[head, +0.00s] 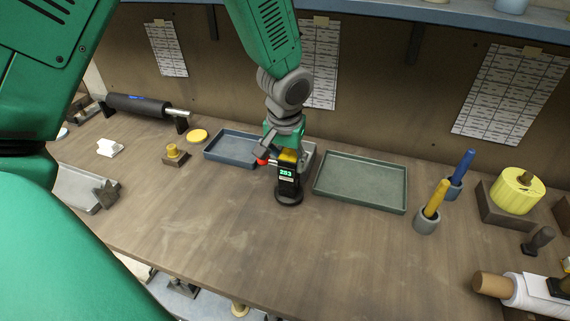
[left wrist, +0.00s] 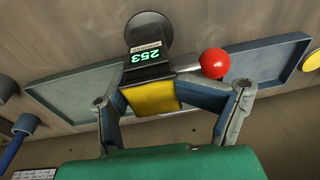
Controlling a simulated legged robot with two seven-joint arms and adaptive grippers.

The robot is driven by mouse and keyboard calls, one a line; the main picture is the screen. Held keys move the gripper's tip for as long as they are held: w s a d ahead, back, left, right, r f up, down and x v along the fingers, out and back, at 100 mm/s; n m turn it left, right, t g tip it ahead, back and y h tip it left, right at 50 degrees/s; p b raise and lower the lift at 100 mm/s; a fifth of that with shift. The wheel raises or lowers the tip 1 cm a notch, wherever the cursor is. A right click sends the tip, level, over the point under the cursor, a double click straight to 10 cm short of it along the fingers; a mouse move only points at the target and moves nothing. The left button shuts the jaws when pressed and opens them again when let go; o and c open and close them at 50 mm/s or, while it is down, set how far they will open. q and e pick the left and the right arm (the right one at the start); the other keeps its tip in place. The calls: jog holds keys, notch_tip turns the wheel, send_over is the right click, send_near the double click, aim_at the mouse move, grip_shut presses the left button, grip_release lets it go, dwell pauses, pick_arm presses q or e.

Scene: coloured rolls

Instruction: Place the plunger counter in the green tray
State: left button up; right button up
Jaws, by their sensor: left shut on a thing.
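The plunger counter (head: 287,178) is a dark upright device with a round base, a lit display reading 253, a yellow top and a red ball knob. My left gripper (head: 286,153) comes down from above and is shut around its upper part. In the left wrist view, the counter (left wrist: 150,62) sits between the two fingers (left wrist: 168,102). Whether its base touches the table I cannot tell. The green tray (head: 360,182) lies empty just right of the counter; it also shows in the left wrist view (left wrist: 72,98). My right gripper is not in view.
A blue tray (head: 232,147) lies left of the counter. Right of the green tray stand a yellow-handled tool (head: 435,200) and a blue-handled tool (head: 462,167) in cups. A yellow roll (head: 517,190) is at the far right.

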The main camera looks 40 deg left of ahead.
pick_arm(q)
jog(key=shift+f, duration=0.6)
jog(key=shift+w+a+f, duration=0.1)
jog(key=shift+f, duration=0.05)
jog(key=o, duration=2.1)
jog(key=shift+a, duration=0.15)
jog(key=shift+s, duration=0.25)
